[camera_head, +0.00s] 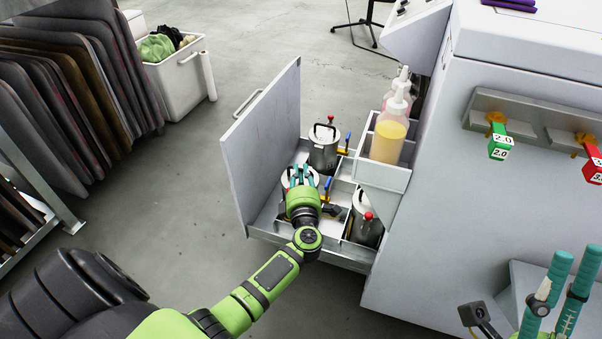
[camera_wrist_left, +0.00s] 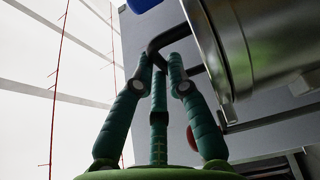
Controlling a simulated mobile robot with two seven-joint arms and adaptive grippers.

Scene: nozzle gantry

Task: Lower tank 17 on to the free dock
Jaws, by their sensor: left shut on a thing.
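My left gripper (camera_head: 301,172) is over the open drawer, its teal fingers pointing down. In the left wrist view its fingers (camera_wrist_left: 160,62) are shut on the black bent handle of a shiny metal tank (camera_wrist_left: 262,45). In the head view only part of this tank (camera_head: 287,181) shows, behind the gripper; no number is readable. Whether its base touches the drawer floor is hidden. Another tank (camera_head: 323,152) stands behind it, and a third tank (camera_head: 366,222) stands at the front right of the drawer. My right gripper (camera_head: 577,258) is at the lower right, fingers apart and empty.
The drawer (camera_head: 335,252) has low dividers and a tall front panel (camera_head: 265,140) on its left. A raised tray (camera_head: 396,176) with bottles (camera_head: 388,135) is close on the right, beside the white cabinet (camera_head: 420,240). Open floor lies to the left.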

